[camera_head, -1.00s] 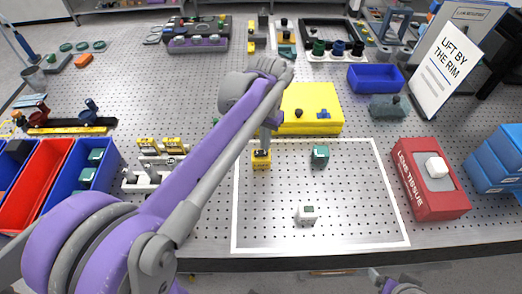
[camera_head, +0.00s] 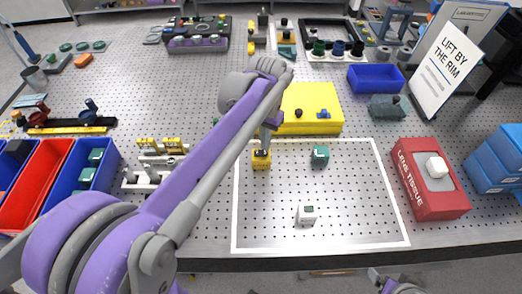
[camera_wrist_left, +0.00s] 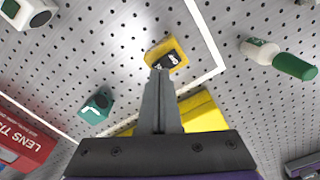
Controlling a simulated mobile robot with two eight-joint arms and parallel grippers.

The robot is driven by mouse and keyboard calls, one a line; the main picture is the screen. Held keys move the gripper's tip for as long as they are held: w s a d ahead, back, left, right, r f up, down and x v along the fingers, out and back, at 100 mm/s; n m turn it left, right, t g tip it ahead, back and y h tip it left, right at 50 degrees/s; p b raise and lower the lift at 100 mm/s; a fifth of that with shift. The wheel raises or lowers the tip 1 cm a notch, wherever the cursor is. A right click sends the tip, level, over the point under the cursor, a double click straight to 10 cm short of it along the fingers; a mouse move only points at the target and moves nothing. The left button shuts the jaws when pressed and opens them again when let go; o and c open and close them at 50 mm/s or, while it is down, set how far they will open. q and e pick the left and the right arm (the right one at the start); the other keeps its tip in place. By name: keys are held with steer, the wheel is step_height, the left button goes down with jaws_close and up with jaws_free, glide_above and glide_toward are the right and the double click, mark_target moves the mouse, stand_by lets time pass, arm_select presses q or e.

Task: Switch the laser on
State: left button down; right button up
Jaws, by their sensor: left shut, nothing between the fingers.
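A small yellow block (camera_head: 261,161) with a black top stands inside the white outline, at its upper left. In the left wrist view this yellow block (camera_wrist_left: 167,53) shows a black face with pale marks too small to read. I cannot tell for sure whether it is the laser or its switch. My left gripper (camera_wrist_left: 159,73) is shut and empty, its fingertips pointing at the yellow block's near edge. They overlap it in the picture; I cannot tell if they touch. In the head view my left arm comes down just above the block.
A teal block (camera_head: 320,155) and a white block (camera_head: 307,214) stand inside the outline. A yellow case (camera_head: 309,105) lies behind it. A red lens tissue box (camera_head: 430,180) is at the right, a sign board (camera_head: 447,62) behind. Open bins (camera_head: 42,184) stand at the left.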

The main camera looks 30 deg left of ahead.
mark_target(265, 152)
arm_select(q)
steer(key=shift+f+b, duration=0.5)
steer(key=shift+f, duration=0.45)
arm_select(e)
steer(key=shift+s+f, duration=0.2)
steer(key=shift+f, duration=0.45)
arm_select(q)
steer(key=shift+r+p, duration=2.05)
steer(key=shift+r, duration=1.55)
arm_select(e)
steer(key=r, duration=0.1)
steer(key=w+r, duration=0.1)
steer(key=r, duration=0.1)
steer(key=w+r, duration=0.1)
steer(key=r, duration=0.1)
steer(key=shift+r, duration=0.25)
arm_select(q)
steer(key=shift+s+f, duration=0.1)
